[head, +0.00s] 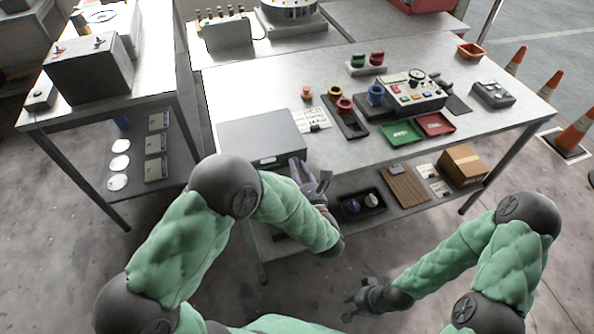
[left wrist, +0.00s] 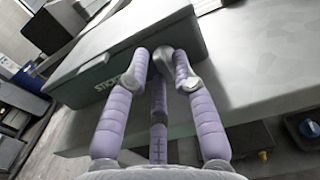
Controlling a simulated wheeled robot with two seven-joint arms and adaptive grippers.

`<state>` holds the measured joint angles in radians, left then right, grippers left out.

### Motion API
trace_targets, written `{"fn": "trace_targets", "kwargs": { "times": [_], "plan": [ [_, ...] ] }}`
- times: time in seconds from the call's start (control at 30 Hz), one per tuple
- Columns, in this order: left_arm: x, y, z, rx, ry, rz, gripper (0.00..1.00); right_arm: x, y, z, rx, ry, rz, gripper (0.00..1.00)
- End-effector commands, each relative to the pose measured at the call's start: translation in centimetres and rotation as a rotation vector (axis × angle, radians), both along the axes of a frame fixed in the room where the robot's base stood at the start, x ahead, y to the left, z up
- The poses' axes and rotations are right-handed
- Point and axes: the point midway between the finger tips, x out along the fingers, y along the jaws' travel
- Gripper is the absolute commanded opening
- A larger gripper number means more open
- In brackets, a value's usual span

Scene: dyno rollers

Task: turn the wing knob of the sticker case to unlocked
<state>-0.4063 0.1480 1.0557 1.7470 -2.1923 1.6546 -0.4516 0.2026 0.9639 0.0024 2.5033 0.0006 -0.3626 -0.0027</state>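The sticker case is a closed grey-green box (head: 258,135) at the table's left front edge. In the left wrist view, its long front face (left wrist: 120,62) bears partly covered lettering beginning "STICK". My left gripper (head: 308,172) is just off the case's front right corner. Its purple fingers (left wrist: 161,60) are spread apart in front of the case's right end. A rounded grey metal part shows between them, but I cannot tell finger joint from wing knob. The knob's angle is not readable. My right gripper (head: 356,298) hangs open and empty in front of the table, low down.
A paper sheet (head: 312,119) and a dark tray with coloured rings (head: 344,105) lie right of the case. A control box (head: 413,92) and green and red trays (head: 400,132) stand further right. The lower shelf holds a black bin (head: 350,208) and a carton (head: 463,163).

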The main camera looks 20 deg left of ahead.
Motion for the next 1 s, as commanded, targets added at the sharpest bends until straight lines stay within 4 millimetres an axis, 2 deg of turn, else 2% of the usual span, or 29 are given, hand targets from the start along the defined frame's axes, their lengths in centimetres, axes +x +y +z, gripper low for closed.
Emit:
{"fn": "trace_targets", "kwargs": {
  "times": [0.1,0.2,0.63,1.0],
  "plan": [
    [0.0,0.0,0.0,0.0,0.0,0.0,0.26,0.0,0.0,0.0,0.0,0.0,0.0,0.26],
    [0.0,0.0,0.0,0.0,0.0,0.0,0.0,0.0,0.0,0.0,0.0,0.0,0.0,0.26],
    [0.0,-0.1,0.0,0.033,0.025,-0.001,0.0,0.0,0.0,0.5,0.0,0.0,0.0,0.26],
    [0.0,-0.1,0.2,0.241,0.169,-0.002,0.0,0.0,0.0,3.1,0.0,0.0,0.0,0.26]
  ]
}}
